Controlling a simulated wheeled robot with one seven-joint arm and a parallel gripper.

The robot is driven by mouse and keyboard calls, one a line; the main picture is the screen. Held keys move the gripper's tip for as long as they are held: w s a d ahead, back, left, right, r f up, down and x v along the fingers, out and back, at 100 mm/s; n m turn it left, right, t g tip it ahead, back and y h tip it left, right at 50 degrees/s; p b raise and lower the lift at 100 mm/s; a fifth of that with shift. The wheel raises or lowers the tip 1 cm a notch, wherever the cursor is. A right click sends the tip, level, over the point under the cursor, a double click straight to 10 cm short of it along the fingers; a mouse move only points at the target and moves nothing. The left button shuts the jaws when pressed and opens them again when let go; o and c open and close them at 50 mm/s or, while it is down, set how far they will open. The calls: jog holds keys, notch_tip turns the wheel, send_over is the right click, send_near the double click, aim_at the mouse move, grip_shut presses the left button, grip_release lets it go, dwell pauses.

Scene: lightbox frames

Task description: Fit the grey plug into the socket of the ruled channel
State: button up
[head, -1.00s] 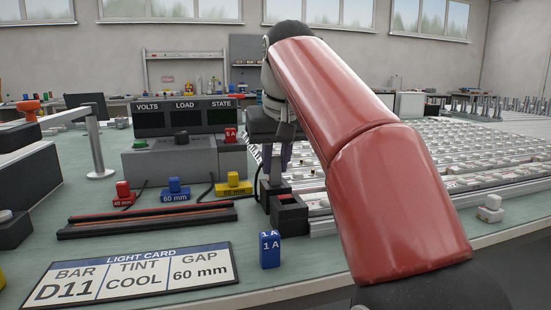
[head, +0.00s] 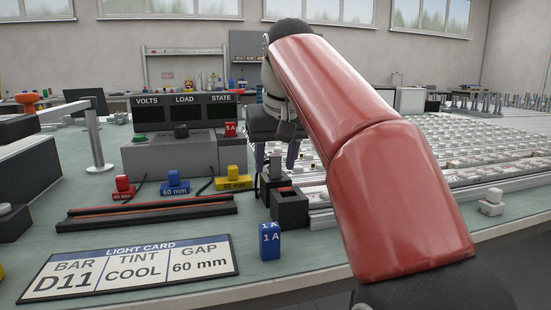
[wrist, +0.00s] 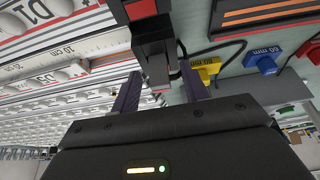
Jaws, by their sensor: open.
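The grey plug (head: 276,170) stands upright behind a dark box with a red top face, the socket (head: 289,208), at the near end of the ruled channel (head: 325,221). In the wrist view the plug (wrist: 155,66) lies between the two purple fingers of my gripper (wrist: 160,90), with gaps on both sides, and the socket (wrist: 153,28) adjoins it. My gripper (head: 277,156) is open just above the plug in the head view. The channel's centimetre scale (wrist: 85,66) shows in the wrist view. I cannot tell how deep the plug sits.
Red (head: 123,188), blue (head: 174,184) and yellow (head: 233,179) cabled blocks stand left of the plug. A meter box (head: 170,155) stands behind. Rows of light bars fill the right.

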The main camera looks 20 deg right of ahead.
jog(key=p+v, duration=0.2)
jog(key=v, duration=0.5)
jog(key=shift+r+p, duration=0.25)
jog(key=shift+p, duration=0.15)
jog(key=shift+s, duration=0.25)
